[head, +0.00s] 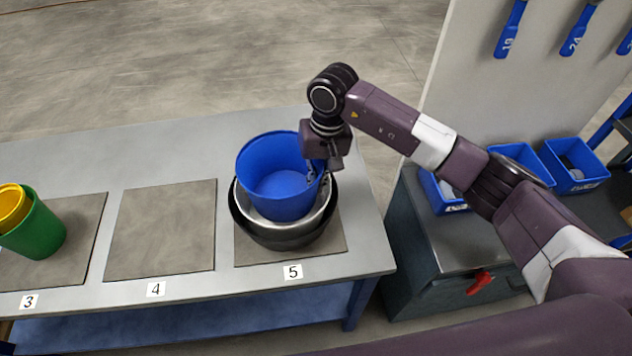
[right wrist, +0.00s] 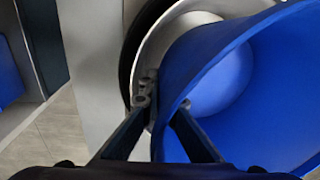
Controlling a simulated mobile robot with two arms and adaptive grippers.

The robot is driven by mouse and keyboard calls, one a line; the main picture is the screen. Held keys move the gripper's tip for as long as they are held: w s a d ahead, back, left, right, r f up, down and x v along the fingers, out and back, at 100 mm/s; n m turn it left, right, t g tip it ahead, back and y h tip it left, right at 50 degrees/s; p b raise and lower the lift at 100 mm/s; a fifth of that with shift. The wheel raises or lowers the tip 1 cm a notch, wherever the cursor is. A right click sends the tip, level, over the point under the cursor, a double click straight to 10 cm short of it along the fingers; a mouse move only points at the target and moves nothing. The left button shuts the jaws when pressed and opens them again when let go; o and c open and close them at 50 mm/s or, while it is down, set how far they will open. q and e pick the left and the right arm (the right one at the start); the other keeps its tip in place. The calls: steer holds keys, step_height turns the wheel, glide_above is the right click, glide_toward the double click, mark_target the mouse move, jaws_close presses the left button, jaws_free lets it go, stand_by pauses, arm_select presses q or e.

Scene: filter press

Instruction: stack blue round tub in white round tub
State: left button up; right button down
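The blue round tub (head: 274,170) is over mat 5, its lower part inside a pale, silvery-white round tub (head: 249,210). Whether its base rests on the bottom is hidden. The pale tub sits inside a dark round bowl (head: 284,241). My right gripper (head: 322,172) is at the blue tub's right rim. In the right wrist view, its fingers (right wrist: 166,103) are on either side of the wall of the blue tub (right wrist: 265,90) and appear closed on it. The pale tub (right wrist: 165,45) shows behind. My left gripper is out of view.
A green tub (head: 40,232) holding a yellow tub (head: 12,208) stands on mat 3. Mat 4 (head: 160,228) is empty. Blue bins (head: 575,165) sit on a lower surface at right, beside an upright panel (head: 500,110) with blue hanging tags.

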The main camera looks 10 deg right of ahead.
steer(key=c, duration=2.4)
jaws_free()
